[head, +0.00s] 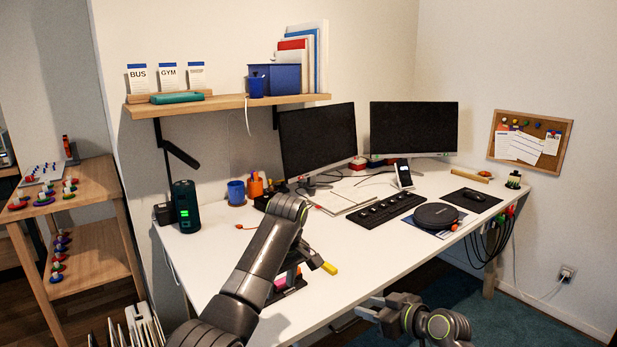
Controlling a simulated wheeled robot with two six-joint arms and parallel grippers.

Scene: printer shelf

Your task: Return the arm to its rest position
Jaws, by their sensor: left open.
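My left arm rises from the bottom and bends above the front left of the white desk (235,265). My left gripper (309,256) is open, low behind the forearm and partly hidden by it. It is close to a dark holder (288,291) with pink and teal items and to a yellow-ended item (329,268). I cannot tell whether it touches them, and I see nothing held. My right gripper (368,307) is at the bottom, just off the desk's front edge and pointing left. Its jaw gap is too unclear to judge.
Two monitors (318,140), a keyboard (384,210) and a round black device (436,216) stand on the desk. A dark green cylinder (186,206) and a blue cup (236,192) are at the left. A wall shelf (225,103) hangs above. The desk's front-left area is mostly clear.

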